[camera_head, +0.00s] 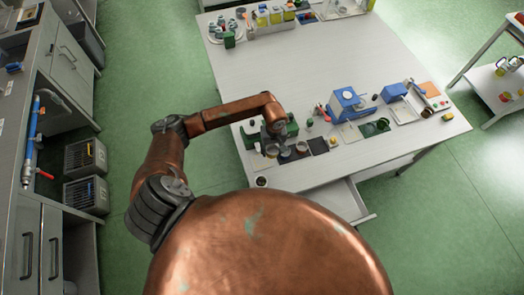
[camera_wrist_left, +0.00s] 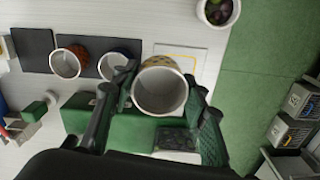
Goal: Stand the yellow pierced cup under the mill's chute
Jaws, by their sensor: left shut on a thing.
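My left gripper (camera_wrist_left: 160,95) is shut on the yellow pierced cup (camera_wrist_left: 160,62), with one finger on each side of it. In the wrist view I look into its pale, empty inside; only a strip of yellow patterned wall shows beyond the rim. In the head view my left gripper (camera_head: 272,148) is at the table's near left part, beside a green machine (camera_head: 291,125). The green machine also shows close below the cup in the wrist view (camera_wrist_left: 130,130). I cannot make out a chute or whether the cup touches the table. My right gripper is not in view.
A bowl of olives (camera_wrist_left: 204,14) stands near the table edge. A blue machine (camera_head: 346,101) stands farther right. The table's middle (camera_head: 290,70) is clear.

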